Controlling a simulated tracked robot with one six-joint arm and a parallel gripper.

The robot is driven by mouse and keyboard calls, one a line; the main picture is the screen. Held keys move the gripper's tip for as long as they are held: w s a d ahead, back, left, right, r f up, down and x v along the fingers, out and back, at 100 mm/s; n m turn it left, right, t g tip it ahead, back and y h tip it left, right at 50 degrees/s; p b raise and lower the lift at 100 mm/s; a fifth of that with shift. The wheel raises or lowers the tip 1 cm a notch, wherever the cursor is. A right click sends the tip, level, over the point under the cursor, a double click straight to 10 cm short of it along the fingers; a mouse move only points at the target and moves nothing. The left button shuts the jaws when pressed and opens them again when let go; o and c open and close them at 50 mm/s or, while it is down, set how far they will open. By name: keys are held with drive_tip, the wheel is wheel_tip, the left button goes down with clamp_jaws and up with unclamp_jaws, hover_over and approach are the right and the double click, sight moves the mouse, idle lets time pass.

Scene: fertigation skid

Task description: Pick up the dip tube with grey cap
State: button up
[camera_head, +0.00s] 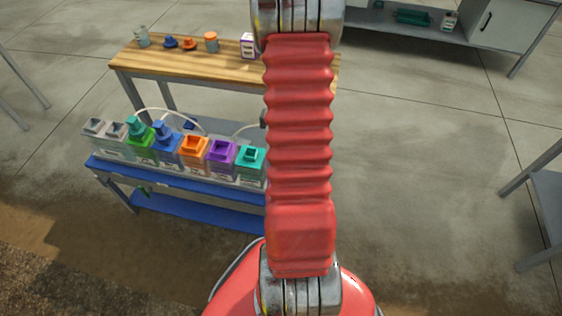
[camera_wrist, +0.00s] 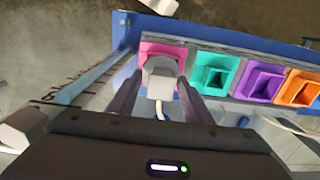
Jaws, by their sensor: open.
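In the wrist view a grey cap (camera_wrist: 160,69) with a white tube (camera_wrist: 158,108) running from it sits at the pink container opening (camera_wrist: 178,50). I take it for the dip tube with grey cap; its lower part is hidden. My gripper (camera_wrist: 160,84) is open, with one finger on the left and one on the right of the cap. I cannot tell whether the fingers touch it. In the head view my red arm hides the gripper and the grey cap.
Teal (camera_head: 250,160), purple (camera_head: 221,153) and orange (camera_head: 194,149) containers line the blue stand (camera_head: 200,185), with green (camera_head: 140,136) and blue (camera_head: 165,145) capped ones further left. A wooden table (camera_head: 190,62) with small items stands behind.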

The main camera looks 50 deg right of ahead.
drive_tip(key=shift+c, duration=0.4)
clamp_jaws()
idle(0.5)
